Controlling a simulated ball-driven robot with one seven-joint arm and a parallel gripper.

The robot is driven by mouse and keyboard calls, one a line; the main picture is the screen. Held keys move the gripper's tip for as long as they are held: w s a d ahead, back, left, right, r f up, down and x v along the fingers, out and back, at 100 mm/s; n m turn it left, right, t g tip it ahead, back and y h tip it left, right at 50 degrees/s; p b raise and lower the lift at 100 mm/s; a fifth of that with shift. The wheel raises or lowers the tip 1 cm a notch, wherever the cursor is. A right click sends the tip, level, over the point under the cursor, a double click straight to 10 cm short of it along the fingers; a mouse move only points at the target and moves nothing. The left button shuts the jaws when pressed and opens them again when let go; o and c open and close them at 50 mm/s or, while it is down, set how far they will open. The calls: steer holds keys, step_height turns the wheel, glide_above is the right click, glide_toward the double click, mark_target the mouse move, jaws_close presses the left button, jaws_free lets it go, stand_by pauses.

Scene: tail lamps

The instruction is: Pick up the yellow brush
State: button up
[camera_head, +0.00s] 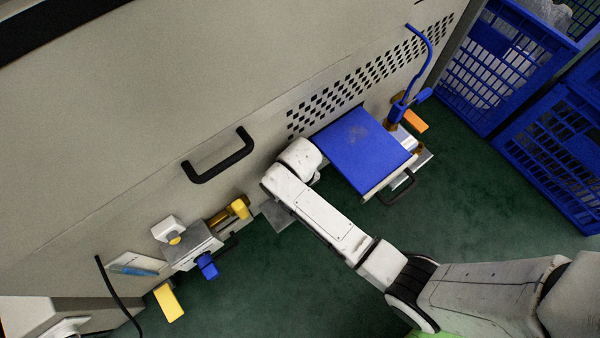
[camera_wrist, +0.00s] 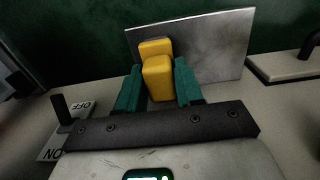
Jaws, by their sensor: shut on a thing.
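The yellow brush (camera_wrist: 158,72) shows in the wrist view as a blocky yellow piece between the two green fingers of my gripper (camera_wrist: 158,84). The fingers are shut on it from both sides. Its far end stands out beyond the fingertips, in front of a grey metal plate (camera_wrist: 218,45). I cannot tell whether it touches the plate. In the head view my arm hides the gripper and the brush; a grey plate (camera_head: 278,215) shows just beside the arm's end.
A fixture with yellow and blue parts (camera_head: 195,245) stands left of my arm. A blue-topped panel (camera_head: 360,150) with a black handle sits to its right. A black handle (camera_head: 218,160) juts from the grey cabinet. Blue crates (camera_head: 555,150) stand at right; green floor lies between.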

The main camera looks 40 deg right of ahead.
steer(key=c, duration=0.4)
steer(key=shift+r, duration=0.5)
step_height(320, 180, up, 2)
steer(key=shift+r+p, duration=0.15)
steer(key=shift+p, duration=0.8)
steer(key=s+a+r+p, duration=0.4)
steer(key=s+r+p, duration=0.4)
steer(key=s, duration=0.5)
steer(key=shift+s+a+r, duration=0.15)
steer(key=shift+r, duration=0.75)
